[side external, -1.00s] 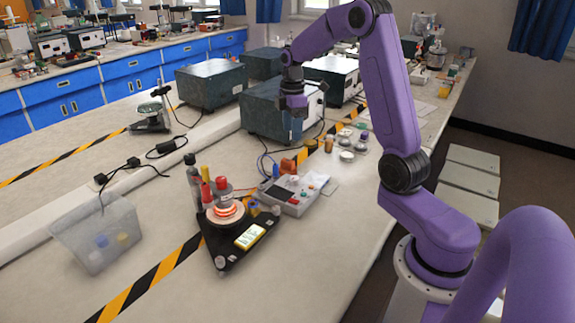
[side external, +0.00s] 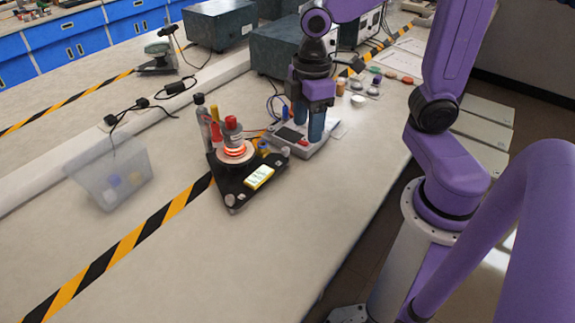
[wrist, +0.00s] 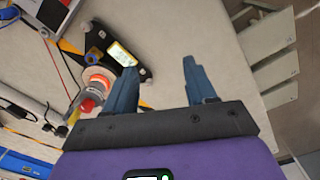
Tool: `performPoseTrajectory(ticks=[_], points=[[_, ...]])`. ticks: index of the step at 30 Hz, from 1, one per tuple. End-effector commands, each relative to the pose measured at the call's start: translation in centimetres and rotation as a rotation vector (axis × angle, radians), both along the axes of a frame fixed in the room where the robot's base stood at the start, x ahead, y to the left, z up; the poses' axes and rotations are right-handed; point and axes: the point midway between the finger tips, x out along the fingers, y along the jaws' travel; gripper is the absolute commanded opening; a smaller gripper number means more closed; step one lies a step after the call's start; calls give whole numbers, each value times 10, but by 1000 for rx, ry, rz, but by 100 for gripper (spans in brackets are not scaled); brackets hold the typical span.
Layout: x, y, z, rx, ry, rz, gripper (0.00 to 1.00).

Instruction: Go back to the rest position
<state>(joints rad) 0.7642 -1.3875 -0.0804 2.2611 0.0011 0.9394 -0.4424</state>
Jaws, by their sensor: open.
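My gripper (side external: 307,122) hangs fingers down over the bench, in front of the grey instrument box (side external: 291,150) with buttons and partly hiding it. Its two blue fingers are apart with nothing between them. In the wrist view the open fingers (wrist: 165,88) point over bare bench. The black triangular device (side external: 232,195) with a glowing red ring and a yellow display stands on the bench to the left of my gripper. In the wrist view this device (wrist: 133,42) shows beyond the left finger.
Dark green boxes (side external: 215,30) stand behind. Several small round items (side external: 372,85) lie right of my gripper. The front of the bench is bare beside the black-and-yellow tape (side external: 140,240).

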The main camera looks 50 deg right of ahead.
Motion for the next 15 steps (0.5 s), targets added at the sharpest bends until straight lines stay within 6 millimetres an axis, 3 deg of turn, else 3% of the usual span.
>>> performPoseTrajectory(ticks=[3, 9, 15], points=[[-36, 8, -1, 4, 0, 16, 56], [-90, 10, -5, 9, 1, 29, 56], [-122, 6, -9, 14, 3, 33, 56]])
